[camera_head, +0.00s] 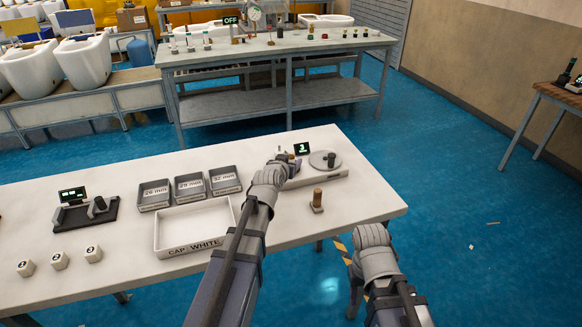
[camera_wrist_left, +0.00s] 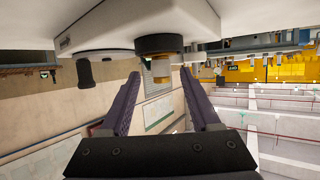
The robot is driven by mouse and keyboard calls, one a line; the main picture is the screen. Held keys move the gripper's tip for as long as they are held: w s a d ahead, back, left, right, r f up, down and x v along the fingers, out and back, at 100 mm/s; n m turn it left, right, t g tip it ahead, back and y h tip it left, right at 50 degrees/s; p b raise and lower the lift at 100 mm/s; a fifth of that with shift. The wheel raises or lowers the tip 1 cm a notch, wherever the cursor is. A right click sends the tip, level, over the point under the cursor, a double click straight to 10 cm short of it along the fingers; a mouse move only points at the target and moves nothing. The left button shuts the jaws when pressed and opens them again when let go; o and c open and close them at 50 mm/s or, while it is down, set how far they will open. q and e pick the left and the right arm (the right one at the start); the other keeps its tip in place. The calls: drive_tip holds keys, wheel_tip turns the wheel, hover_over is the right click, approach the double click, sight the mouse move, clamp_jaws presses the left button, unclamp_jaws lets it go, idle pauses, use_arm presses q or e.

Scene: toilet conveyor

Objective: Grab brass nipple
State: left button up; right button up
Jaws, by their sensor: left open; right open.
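A brass-coloured round piece (camera_wrist_left: 155,44) with a dark part beside it shows in the left wrist view. It is against the white device, just beyond the fingertips. My left gripper (camera_wrist_left: 160,76) is open, its two dark fingers apart with nothing gripped between them. In the head view my left gripper (camera_head: 287,158) is at the white device, beside its display (camera_head: 301,148); the hand hides much of the brass piece there. My right gripper (camera_head: 371,237) is open, past the table's front right edge, away from the device.
A round plate (camera_head: 318,165) with a dark cylinder (camera_head: 331,159) is right of my left gripper. A brown-topped stamp-like piece (camera_head: 317,197) stands in front. Grey bins (camera_head: 189,187) and a white cap tray (camera_head: 160,232) lie left. The table's right end (camera_head: 375,200) is clear.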

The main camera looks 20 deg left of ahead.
sight(290, 160)
use_arm(q)
drive_tip(key=b+x, duration=0.1)
drive_tip(key=x, duration=0.2)
drive_tip(key=shift+w+a+f, duration=0.1)
drive_tip(key=shift+w+f, duration=0.05)
drive_tip(key=shift+f, duration=0.05)
clamp_jaws()
idle(0.4)
